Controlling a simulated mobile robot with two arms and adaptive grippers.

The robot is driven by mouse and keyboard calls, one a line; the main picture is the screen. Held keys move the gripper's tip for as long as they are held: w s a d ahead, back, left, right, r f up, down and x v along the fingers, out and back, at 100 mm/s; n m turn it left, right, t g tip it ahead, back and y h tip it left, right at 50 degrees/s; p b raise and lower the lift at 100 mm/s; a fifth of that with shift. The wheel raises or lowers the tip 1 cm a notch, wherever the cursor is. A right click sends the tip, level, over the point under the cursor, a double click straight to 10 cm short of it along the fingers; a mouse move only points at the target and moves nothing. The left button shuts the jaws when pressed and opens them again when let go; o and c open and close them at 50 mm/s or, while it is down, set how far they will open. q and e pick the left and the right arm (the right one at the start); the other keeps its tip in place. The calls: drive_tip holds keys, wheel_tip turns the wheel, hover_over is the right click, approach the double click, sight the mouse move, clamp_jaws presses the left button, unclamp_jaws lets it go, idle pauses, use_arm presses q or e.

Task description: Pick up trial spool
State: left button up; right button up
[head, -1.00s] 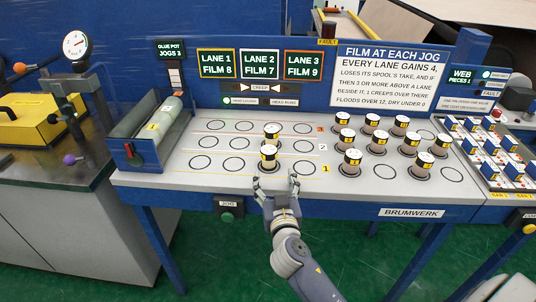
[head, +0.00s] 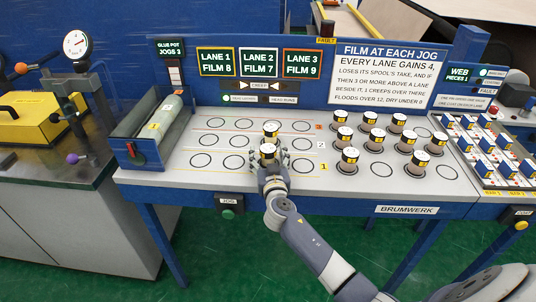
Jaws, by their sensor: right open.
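Two black-and-yellow-banded spools with white tops stand in the middle of the grey table: a front spool (head: 267,150) near lane 1 and a back spool (head: 271,130) behind it. Which one is the trial spool I cannot tell. My right gripper (head: 269,161) is open, with its fingers on either side of the front spool. The gripper and wrist hide that spool's lower part, so contact is unclear. Several similar spools (head: 377,138) stand in a group on the right of the table. My left gripper is not in view.
Empty printed circles (head: 234,161) lie to the left and right of the two middle spools. A crowded rack (head: 486,150) is at the right. A sign panel (head: 388,75) rises behind.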

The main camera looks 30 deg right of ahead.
drive_tip(key=c, duration=1.3)
drive_tip(key=shift+r, duration=0.1)
